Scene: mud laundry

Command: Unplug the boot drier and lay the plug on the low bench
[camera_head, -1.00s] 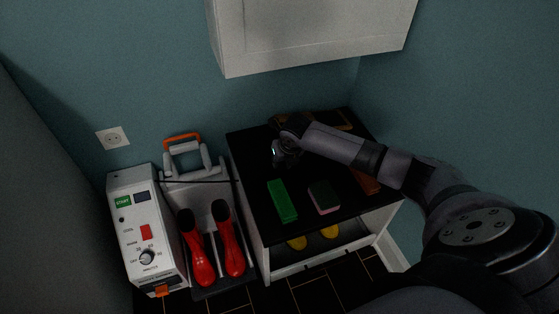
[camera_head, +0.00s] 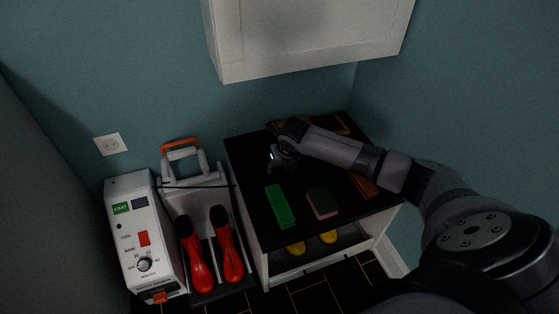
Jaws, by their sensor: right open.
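The boot drier (camera_head: 144,228) is a white box at the left with a green START panel, a red switch and a dial. Red boots (camera_head: 196,255) stand beside it. The wall socket (camera_head: 110,144) above it shows its bare face with no plug in it. The low bench (camera_head: 246,150) has a black top and stands right of the boots. My right gripper (camera_head: 277,165) is open, low over the back left of the bench top. I cannot make out the plug; it may be hidden in the dark by the gripper. My left gripper is not in view.
A green block (camera_head: 281,206), a pink-and-dark sponge-like block (camera_head: 322,203) and an orange-brown item (camera_head: 364,184) lie on the bench. Yellow items (camera_head: 296,248) sit on its lower shelf. A white cabinet (camera_head: 305,35) hangs above.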

